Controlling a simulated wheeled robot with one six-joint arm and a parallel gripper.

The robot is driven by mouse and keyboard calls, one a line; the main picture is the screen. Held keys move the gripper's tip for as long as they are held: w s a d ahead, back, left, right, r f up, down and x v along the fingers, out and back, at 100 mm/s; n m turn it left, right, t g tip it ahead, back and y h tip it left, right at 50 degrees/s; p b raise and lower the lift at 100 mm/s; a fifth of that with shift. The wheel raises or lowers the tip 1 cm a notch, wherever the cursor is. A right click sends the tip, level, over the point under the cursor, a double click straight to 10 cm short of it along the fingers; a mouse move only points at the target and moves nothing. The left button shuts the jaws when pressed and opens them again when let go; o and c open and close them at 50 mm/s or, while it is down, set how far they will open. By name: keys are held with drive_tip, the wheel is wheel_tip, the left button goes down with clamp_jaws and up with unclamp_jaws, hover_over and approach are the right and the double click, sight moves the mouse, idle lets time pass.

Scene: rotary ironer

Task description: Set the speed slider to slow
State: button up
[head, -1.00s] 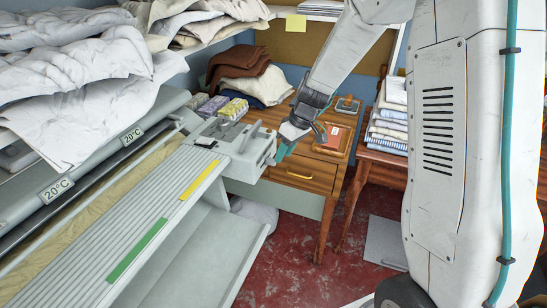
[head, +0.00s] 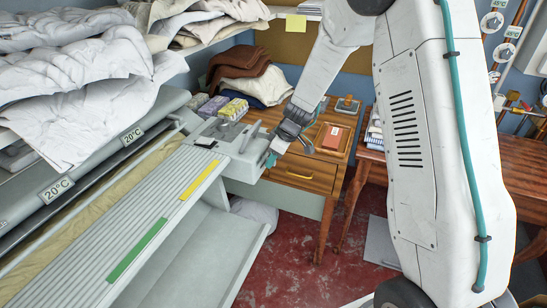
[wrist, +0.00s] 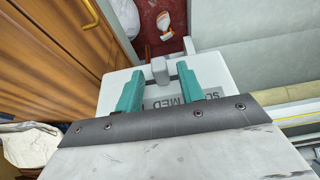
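The ironer's end control box (head: 232,142) stands at the right end of the machine. In the wrist view its speed slider shows as a grey knob (wrist: 160,70) on a pale panel, with a dark slot to its right. A grey label (wrist: 184,98) below reads "MED", with letters like "SL" to its right; its left part is hidden by a finger. My gripper (wrist: 160,73) has teal fingers apart, one each side of the knob, with gaps visible. In the head view my gripper (head: 272,158) is against the box's right side.
A wooden desk (head: 305,172) with a tray and a red box (head: 332,137) stands just right of my gripper. The ironer's ribbed table (head: 130,215) with green and yellow strips extends left. Folded linen lies above.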

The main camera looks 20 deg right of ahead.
clamp_jaws()
drive_tip(key=shift+s+a+f, duration=0.1)
drive_tip(key=shift+s+a, duration=1.05)
drive_tip(key=shift+s, duration=0.15)
unclamp_jaws()
drive_tip(key=shift+a, duration=0.1)
drive_tip(key=v, duration=0.8)
